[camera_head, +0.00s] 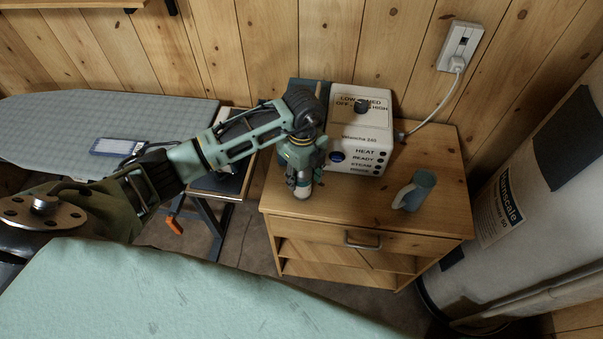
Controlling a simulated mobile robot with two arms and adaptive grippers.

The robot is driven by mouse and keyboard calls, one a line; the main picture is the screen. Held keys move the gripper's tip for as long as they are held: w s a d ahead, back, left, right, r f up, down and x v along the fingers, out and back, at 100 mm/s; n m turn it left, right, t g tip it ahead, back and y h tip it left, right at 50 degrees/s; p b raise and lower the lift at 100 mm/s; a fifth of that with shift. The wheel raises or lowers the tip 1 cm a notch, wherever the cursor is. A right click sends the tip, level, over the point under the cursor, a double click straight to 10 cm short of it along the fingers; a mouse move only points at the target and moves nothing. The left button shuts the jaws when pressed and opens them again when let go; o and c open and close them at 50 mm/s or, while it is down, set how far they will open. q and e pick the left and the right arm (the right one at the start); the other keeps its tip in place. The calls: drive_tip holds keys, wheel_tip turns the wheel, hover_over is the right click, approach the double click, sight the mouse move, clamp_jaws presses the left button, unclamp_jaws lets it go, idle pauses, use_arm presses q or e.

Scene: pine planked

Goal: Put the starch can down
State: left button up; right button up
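My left gripper (303,176) points down over the left front part of the wooden cabinet top (350,210). Its fingers are around a slim can, which I take to be the starch can (302,191). Only the can's pale lower end shows clearly below the fingers; the rest is hidden by the gripper. The can is roughly upright, close to the cabinet top. I cannot tell whether its base touches the wood. My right gripper is not in view.
A white heater box (361,130) with a knob stands behind and right of the gripper, cabled to a wall outlet (460,46). The cabinet top between can and jug is clear. An ironing board (75,125) lies left.

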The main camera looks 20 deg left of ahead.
use_arm(q)
drive_tip(key=shift+o, duration=0.7)
drive_tip(key=shift+r, duration=0.2)
drive_tip(key=shift+w+r, duration=0.1)
drive_tip(key=shift+r, duration=0.2)
wheel_tip(320, 180, up, 11)
drive_tip(key=b, duration=0.3)
drive_tip(key=shift+f, duration=0.2)
drive_tip(key=shift+r, duration=0.4)
